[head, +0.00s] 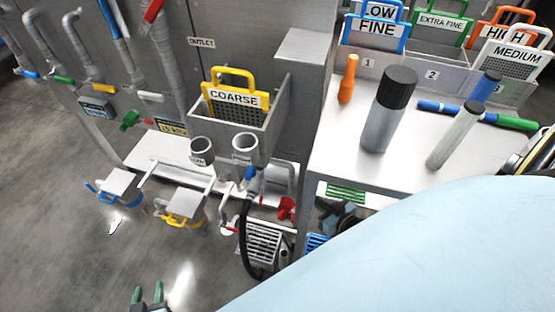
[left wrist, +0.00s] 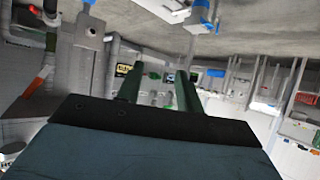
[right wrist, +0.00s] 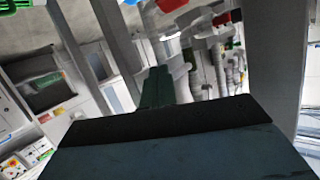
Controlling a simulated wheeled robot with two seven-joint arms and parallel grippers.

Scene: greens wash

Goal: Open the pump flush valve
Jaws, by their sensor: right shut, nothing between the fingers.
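No label in view names the pump flush valve, so I cannot tell which handle it is. Low at the rack, a grey finned pump unit (head: 263,243) stands beside a black hose (head: 243,240). A red valve handle (head: 287,207) sits just above it, and a blue handle (head: 250,173) is on the piping under the cups. My left gripper (head: 148,294) is open and empty over the floor at the bottom left, well apart from the pump. Its green fingers stand apart in the left wrist view (left wrist: 158,88). My right gripper (right wrist: 157,88) is shut and empty in the right wrist view.
A yellow COARSE screen (head: 236,98) stands in a grey bin above two cups (head: 203,150). The bench (head: 330,150) at right holds bottles and a grey-black cylinder (head: 388,110). A pale blue surface covers the bottom right. The floor (head: 60,250) at left is clear.

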